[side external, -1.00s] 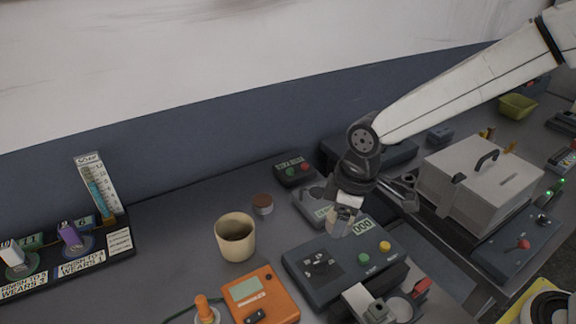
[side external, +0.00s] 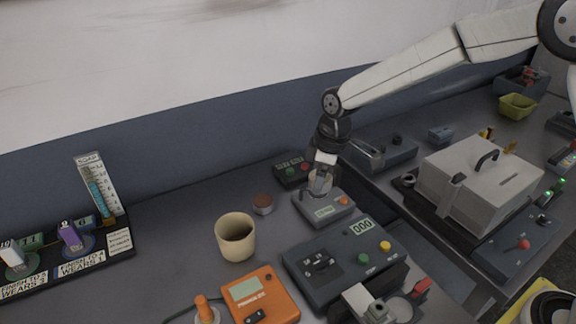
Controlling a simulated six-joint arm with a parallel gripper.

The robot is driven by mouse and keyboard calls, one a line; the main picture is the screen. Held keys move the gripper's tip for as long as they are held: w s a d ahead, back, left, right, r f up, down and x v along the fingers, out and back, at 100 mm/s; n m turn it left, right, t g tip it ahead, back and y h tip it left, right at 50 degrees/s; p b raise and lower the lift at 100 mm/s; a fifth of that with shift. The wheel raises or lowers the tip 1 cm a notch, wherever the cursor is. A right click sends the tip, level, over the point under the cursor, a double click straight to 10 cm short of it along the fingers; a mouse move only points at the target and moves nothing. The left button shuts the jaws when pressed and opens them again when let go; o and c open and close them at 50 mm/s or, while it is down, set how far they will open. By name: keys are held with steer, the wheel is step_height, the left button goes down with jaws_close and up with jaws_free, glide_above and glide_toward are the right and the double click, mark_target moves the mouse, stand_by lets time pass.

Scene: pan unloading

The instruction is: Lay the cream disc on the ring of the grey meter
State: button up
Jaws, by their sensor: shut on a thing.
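The grey meter (side external: 327,211) is a low light-grey box with a small display and an orange button, on the bench right of the cream cup. My gripper (side external: 320,187) points down over the back left part of the meter. It is shut on a small pale thing, which I take to be the cream disc (side external: 320,179); the fingers cover much of it. The meter's ring is hidden behind the gripper. I cannot tell whether the disc touches the meter or hangs just above it.
A cream cup (side external: 236,238) and a small brown-topped round tin (side external: 263,204) stand to the left. A dark box with red and green buttons (side external: 293,170) sits close behind. A dark counter box (side external: 345,262) and an orange instrument (side external: 262,296) are in front.

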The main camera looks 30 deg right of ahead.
steer(key=w+d+f, duration=0.1)
steer(key=w+d, duration=0.4)
steer(key=w, duration=0.2)
steer(key=shift+f, duration=0.15)
steer(key=shift+s+f, duration=0.1)
steer(key=shift+f, duration=0.05)
steer(key=shift+f, duration=3.25)
steer(key=shift+f, duration=0.6)
steer(key=o, duration=1.3)
step_height(320, 180, up, 8)
steer(key=shift+s+d+f, duration=0.15)
steer(key=shift+s+d, duration=0.25)
steer(key=shift+s, duration=0.1)
